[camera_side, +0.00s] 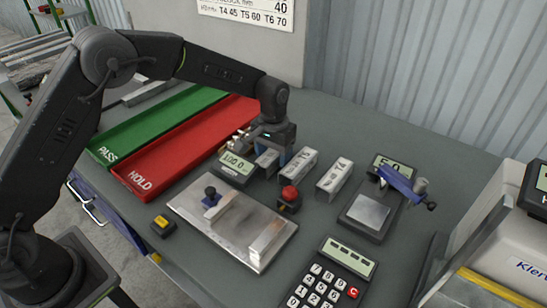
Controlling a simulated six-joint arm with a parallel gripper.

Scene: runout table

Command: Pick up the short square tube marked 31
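Several short square tubes stand in a row on the grey table. The left tube (267,162) is partly covered by my gripper. The middle tube (298,164) and the right tube (335,179) carry dark marks on top that are too small and tilted to read surely, so I cannot tell which is marked 31. My gripper (275,152) points down at the left tube, close to it. Its fingers are largely hidden by its body, and I cannot tell whether they touch or grip the tube.
A green PASS tray (110,148) and a red HOLD tray (150,180) lie left. A display reading about 100.0 (236,169), a red button (289,194), a metal plate fixture (245,240), a gauge stand (369,212) and a keypad (335,275) crowd the tubes.

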